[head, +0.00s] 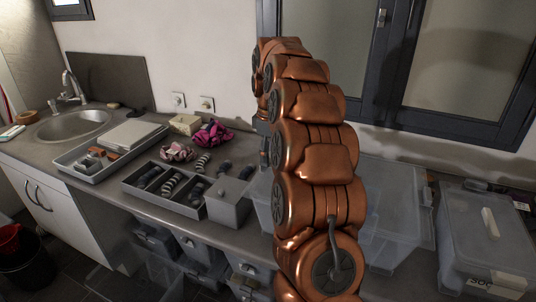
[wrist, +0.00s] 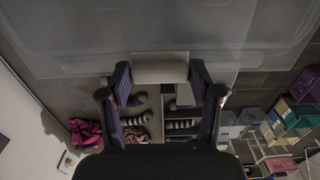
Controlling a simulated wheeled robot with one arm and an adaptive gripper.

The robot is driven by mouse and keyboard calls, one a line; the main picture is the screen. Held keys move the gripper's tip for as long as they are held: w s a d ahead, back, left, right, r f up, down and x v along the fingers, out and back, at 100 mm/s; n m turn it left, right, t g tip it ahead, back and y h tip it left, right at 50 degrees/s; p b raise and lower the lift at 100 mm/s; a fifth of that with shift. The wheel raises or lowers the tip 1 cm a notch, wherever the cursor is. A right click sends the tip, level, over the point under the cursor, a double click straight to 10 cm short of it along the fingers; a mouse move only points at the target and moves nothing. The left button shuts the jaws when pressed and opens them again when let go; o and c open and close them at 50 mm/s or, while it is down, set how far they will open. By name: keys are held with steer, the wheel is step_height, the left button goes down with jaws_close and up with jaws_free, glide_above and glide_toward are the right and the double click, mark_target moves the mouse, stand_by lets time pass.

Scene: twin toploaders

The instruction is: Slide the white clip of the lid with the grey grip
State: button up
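In the wrist view, a pale block (wrist: 160,68) sits at the near edge of a translucent lid (wrist: 80,35); it looks like the white clip, in shade. My gripper (wrist: 160,84) is open, with one fingertip beside each end of the block. I cannot tell whether they touch it. In the head view, a translucent box (head: 395,185) stands partly behind my copper arm, which hides my gripper and the clip. A second lidded box (head: 465,225) at the right has a cream grip (head: 490,222) on top. I cannot make out a grey grip.
On the counter (head: 140,210) left of my arm are a divided tray (head: 165,205) with rolled socks, a grey box (head: 229,205), pink cloth (head: 212,134) and a shallow tray (head: 75,160). A sink (head: 75,124) is at far left. A window (head: 465,70) is behind.

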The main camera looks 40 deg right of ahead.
steer(key=o, duration=0.4)
steer(key=shift+r, duration=0.15)
steer(key=shift+r, duration=3.65)
